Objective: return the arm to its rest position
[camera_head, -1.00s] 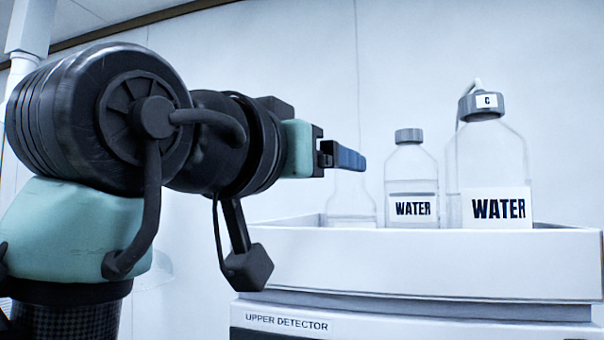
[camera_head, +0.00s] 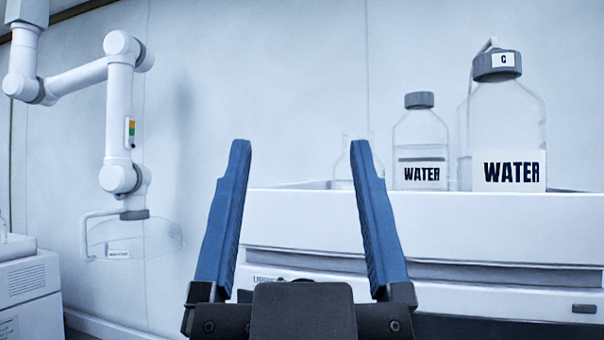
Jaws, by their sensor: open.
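My gripper (camera_head: 297,152) is at the bottom middle of the head view, close to the camera. Its two blue fingers point up and stand wide apart, with nothing between them. The black base of the gripper shows at the bottom edge. The rest of my arm is out of view.
A white tray (camera_head: 480,228) on the detector stack holds a small water bottle (camera_head: 418,140), a large water bottle with a C cap (camera_head: 508,125) and a clear vessel (camera_head: 343,172) partly behind the right finger. A white jointed extraction arm (camera_head: 119,110) hangs at left, above white equipment (camera_head: 28,290).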

